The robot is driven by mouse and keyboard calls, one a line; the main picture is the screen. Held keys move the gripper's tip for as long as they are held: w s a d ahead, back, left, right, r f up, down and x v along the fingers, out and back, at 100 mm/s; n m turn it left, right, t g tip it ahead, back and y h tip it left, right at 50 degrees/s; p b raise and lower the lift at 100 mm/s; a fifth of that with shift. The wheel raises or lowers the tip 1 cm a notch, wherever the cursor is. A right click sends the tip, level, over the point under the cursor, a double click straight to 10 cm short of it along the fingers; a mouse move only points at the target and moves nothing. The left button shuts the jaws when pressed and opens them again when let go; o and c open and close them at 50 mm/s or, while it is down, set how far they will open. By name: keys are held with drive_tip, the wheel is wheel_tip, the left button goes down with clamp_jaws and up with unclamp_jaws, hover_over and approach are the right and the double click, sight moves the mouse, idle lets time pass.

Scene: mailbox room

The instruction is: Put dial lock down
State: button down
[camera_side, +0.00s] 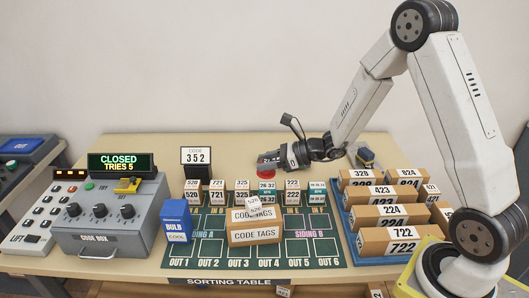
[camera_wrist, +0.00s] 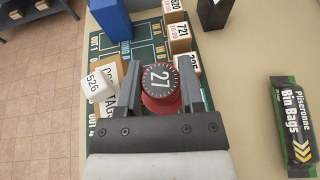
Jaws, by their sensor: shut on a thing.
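The dial lock (camera_wrist: 160,88) is a round red piece with a black dial face reading 27. My gripper (camera_wrist: 153,97) is shut on it, with one dark finger on each side. In the side view the lock shows as a red spot (camera_side: 266,174) under my gripper (camera_side: 272,160), behind the row of small numbered boxes. It looks held above the back part of the sorting table (camera_side: 240,157); the exact gap below it cannot be told.
The green siding mat (camera_side: 200,252) bears several numbered boxes and a CODE TAGS box (camera_side: 255,234). A code box (camera_side: 115,225) reading CLOSED stands left. A blue tray (camera_side: 350,222) of parcels stands right. A Bin Bags packet (camera_wrist: 293,125) lies on bare table.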

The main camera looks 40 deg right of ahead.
drive_tip(key=shift+s+a+r+m+t+h, duration=0.1)
drive_tip(key=shift+s+a+m+t+h, duration=0.15)
drive_tip(key=shift+s+m+h, duration=0.55)
drive_tip(key=shift+s+a+m+t+h, duration=0.25)
drive_tip(key=shift+s+h, duration=0.15)
drive_tip(key=shift+s, duration=0.8)
